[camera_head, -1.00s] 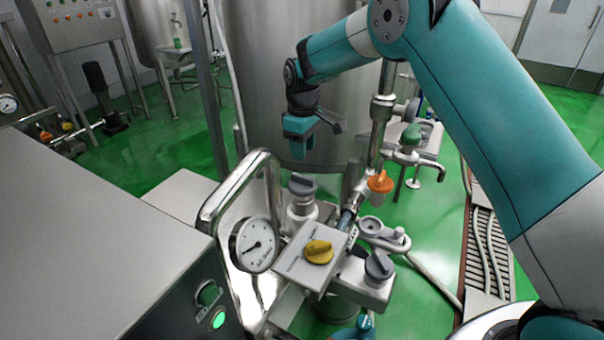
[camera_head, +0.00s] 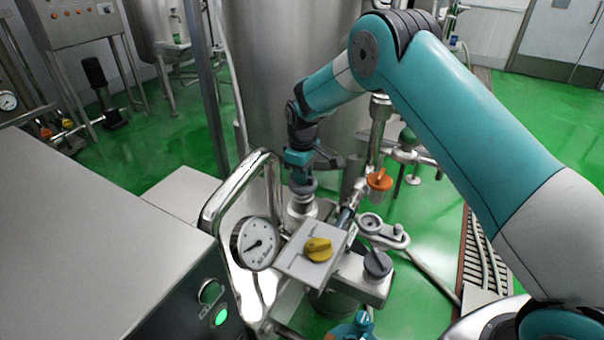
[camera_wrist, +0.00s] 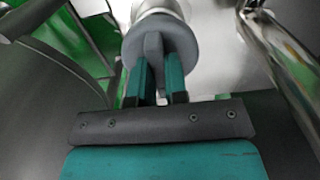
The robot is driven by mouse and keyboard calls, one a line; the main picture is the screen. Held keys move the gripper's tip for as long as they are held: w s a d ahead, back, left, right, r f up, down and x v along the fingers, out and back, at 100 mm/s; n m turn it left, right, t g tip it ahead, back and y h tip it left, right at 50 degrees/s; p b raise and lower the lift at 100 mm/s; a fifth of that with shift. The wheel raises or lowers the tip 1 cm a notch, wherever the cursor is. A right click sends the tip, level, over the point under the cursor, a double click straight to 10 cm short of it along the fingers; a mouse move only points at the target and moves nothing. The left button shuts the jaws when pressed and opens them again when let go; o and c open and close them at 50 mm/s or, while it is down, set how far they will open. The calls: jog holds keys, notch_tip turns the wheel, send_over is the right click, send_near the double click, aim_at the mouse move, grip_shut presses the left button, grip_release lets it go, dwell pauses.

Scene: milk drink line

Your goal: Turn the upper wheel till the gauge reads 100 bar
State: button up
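The upper wheel (camera_head: 302,187) is a grey round knob with a raised grip bar, on a pale metal fitting behind the gauge. My gripper (camera_head: 300,175) is down at it from above. In the wrist view my gripper's two teal fingers (camera_wrist: 160,82) stand on either side of the grip bar of the upper wheel (camera_wrist: 180,42). They are close to the bar; whether they press on it I cannot tell. The round white gauge (camera_head: 256,243) has its dark needle towards the lower left; its numbers are too small to read.
A yellow knob (camera_head: 318,249) on a plate and another grey knob (camera_head: 378,264) sit in front of the upper wheel. A bent metal tube frame (camera_head: 215,207) stands close on the left. An orange knob (camera_head: 379,180) is on the right. A large steel tank (camera_head: 270,80) stands behind.

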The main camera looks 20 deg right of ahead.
grip_shut()
jog(key=m+b, duration=0.1)
jog(key=m, duration=0.2)
jog(key=shift+m, duration=0.4)
jog(key=m, duration=0.4)
jog(key=shift+m, duration=0.4)
jog(key=shift+w, duration=0.1)
jog(key=o, duration=0.6)
grip_release()
jog(key=shift+o, duration=0.2)
jog(key=shift+r+b, duration=0.1)
jog(key=shift+b, duration=0.2)
notch_tip(320, 180, up, 17)
jog(key=b, duration=0.1)
jog(key=shift+r+b, duration=0.15)
jog(key=shift+b, duration=0.2)
